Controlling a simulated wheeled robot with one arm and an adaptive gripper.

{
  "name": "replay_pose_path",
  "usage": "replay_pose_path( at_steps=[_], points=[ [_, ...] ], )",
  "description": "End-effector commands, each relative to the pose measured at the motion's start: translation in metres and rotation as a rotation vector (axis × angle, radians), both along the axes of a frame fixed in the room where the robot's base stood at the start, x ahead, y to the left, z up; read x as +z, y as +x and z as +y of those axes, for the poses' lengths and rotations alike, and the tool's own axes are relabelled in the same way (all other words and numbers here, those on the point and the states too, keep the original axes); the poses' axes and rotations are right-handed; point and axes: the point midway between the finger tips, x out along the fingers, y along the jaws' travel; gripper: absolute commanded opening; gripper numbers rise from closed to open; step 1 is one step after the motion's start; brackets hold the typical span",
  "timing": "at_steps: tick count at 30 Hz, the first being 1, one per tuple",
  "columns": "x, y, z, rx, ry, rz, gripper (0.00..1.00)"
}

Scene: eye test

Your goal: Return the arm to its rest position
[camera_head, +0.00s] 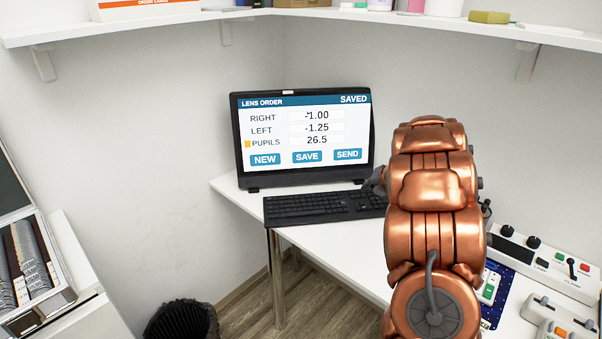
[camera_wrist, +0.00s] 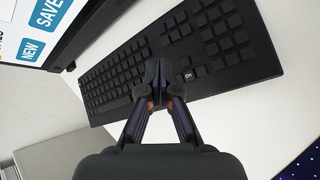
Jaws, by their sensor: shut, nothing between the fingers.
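My gripper (camera_wrist: 157,78) is shut and empty, with its fingertips over the black keyboard (camera_wrist: 110,82) in the wrist view. I cannot tell whether the tips touch the keys. In the head view my copper-coloured arm (camera_head: 432,190) reaches forward over the desk and hides most of the gripper. The keyboard (camera_head: 310,206) lies on the white desk, its right end behind my arm. Behind it the monitor (camera_head: 304,130) shows "LENS ORDER" and "SAVED", with right -1.00, left -1.25 and pupils 26.5. An orange mark stands beside "PUPILS".
A white shelf (camera_head: 290,14) with boxes and bottles runs along the walls above the monitor. A control panel (camera_head: 550,262) with knobs and a lever stands on the desk at right. A lens case (camera_head: 40,262) is open at left. A black bin (camera_head: 181,320) stands below.

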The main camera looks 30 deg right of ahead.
Motion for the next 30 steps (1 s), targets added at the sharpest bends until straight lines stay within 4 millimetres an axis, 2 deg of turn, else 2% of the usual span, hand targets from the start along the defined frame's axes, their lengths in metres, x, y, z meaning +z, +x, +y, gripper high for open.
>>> replay_pose_path(
  at_steps=[5, 8, 11, 14, 17, 20, 24, 30],
  points=[
    [0.001, 0.001, 0.0, -0.003, 0.0, -0.002, 0.0],
    [0.013, 0.006, 0.001, -0.036, -0.003, -0.019, 0.0],
    [0.042, 0.016, 0.002, -0.132, -0.007, -0.065, 0.0],
    [0.082, 0.024, 0.006, -0.277, 0.006, -0.135, 0.0],
    [0.122, 0.025, 0.012, -0.443, 0.039, -0.211, 0.0],
    [0.153, 0.016, 0.022, -0.607, 0.088, -0.276, 0.0],
    [0.185, -0.007, 0.042, -0.833, 0.185, -0.349, 0.0],
    [0.201, -0.058, 0.088, -1.15, 0.363, -0.391, 0.0]
  ],
)
